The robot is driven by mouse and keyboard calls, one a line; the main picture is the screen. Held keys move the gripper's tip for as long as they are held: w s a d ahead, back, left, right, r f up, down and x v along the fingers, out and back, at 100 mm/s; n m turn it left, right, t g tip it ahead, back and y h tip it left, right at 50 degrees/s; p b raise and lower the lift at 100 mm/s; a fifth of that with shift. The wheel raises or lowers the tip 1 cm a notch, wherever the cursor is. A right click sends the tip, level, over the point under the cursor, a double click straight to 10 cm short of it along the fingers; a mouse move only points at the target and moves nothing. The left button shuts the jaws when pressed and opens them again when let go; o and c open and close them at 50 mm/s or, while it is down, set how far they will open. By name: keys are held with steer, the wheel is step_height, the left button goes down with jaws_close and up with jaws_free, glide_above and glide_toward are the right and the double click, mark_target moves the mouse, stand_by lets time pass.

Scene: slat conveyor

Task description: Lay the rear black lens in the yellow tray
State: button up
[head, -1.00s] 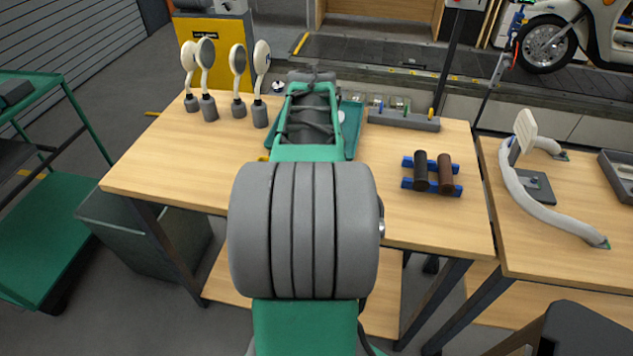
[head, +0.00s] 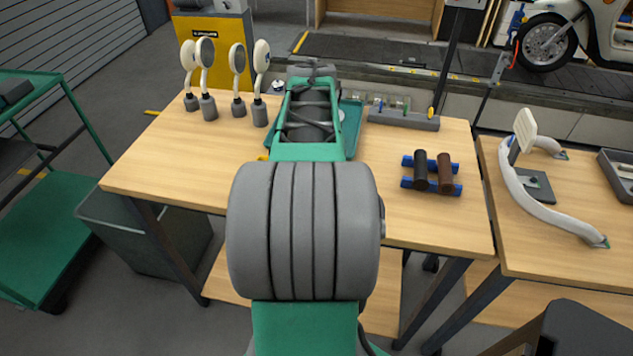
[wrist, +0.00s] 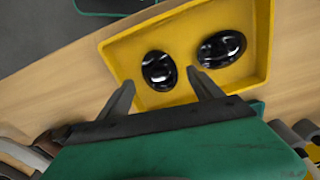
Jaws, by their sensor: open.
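The yellow tray (wrist: 187,17) lies on the wooden bench in the wrist view. Two glossy black oval lenses lie in it: one black lens (wrist: 158,70) nearer the left wall and another black lens (wrist: 222,47) to its right. I cannot tell which is the rear one. My gripper (wrist: 161,80) is open, its fingertips over the tray's near part, one on each side of the left lens's near end. Nothing is seen gripped. In the head view my arm hides the gripper and nearly all of the yellow tray.
A green tray (head: 352,128) shows beside my arm on the bench. Several round mirrors on stands (head: 207,80) are at the back left. A grey rack (head: 404,120) is at the back right, and two dark grips on a blue holder (head: 432,172) are at the right. The bench's front left is clear.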

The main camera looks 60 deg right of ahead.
step_height(320, 180, up, 10)
steer(key=w+a+f+n+t, duration=0.15)
steer(key=w+a+n, duration=0.25)
steer(key=a, duration=0.4)
steer(key=w+a+f+n, duration=0.3)
steer(key=w+a, duration=0.1)
steer(key=a, duration=0.4)
steer(key=a+f+n, duration=0.2)
steer(key=a+n, duration=0.2)
steer(key=a, duration=0.4)
steer(key=s+a+f+n+t, duration=0.1)
steer(key=a+f+n, duration=0.2)
steer(key=a, duration=0.5)
steer(key=shift+f+n+y, duration=0.25)
steer(key=shift+n+y, duration=0.05)
steer(key=shift+n, duration=0.1)
